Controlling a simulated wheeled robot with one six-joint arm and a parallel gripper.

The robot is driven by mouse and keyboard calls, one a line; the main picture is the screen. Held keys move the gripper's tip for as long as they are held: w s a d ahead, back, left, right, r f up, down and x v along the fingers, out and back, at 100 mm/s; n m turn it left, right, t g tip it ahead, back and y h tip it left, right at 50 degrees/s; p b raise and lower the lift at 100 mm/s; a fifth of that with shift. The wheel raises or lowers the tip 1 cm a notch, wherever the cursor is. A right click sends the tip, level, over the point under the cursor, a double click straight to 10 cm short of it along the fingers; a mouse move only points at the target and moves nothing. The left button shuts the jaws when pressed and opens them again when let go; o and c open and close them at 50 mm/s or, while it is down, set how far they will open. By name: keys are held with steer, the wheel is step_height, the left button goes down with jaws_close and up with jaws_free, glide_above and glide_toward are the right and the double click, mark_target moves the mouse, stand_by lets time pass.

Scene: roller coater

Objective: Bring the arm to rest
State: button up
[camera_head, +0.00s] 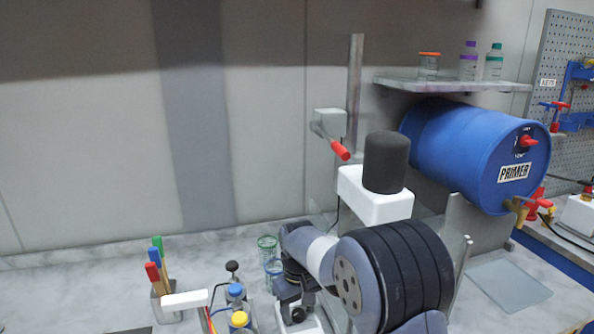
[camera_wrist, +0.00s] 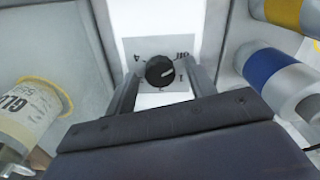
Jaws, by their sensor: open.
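My arm (camera_head: 395,275) reaches over the marble bench, and its wrist bends downward. My gripper (camera_wrist: 165,82) is open in the wrist view, with one finger on each side of a black dial knob (camera_wrist: 159,71). The knob sits on a white panel (camera_wrist: 133,20) with a grey label marked "off", 1 and 4. Gaps show between the knob and the fingers. In the head view, the gripper's dark end (camera_head: 291,294) is low over the bench, above a small white box (camera_head: 298,325); the fingertips are hard to make out.
A holder (camera_head: 167,304) with coloured handles is farther left. Green-rimmed glasses (camera_head: 267,247) stand just behind. A blue primer drum (camera_head: 460,150) and a shelf (camera_head: 450,84) are at the right.

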steer(key=m, duration=0.4)
steer(key=shift+m, duration=0.4)
steer(key=m+b, duration=0.1)
steer(key=m, duration=0.2)
steer(key=shift+m, duration=0.4)
steer(key=m, duration=0.3)
steer(key=shift+m+b, duration=0.35)
steer(key=shift+m, duration=0.05)
steer(key=m+b, duration=0.1)
steer(key=m, duration=0.3)
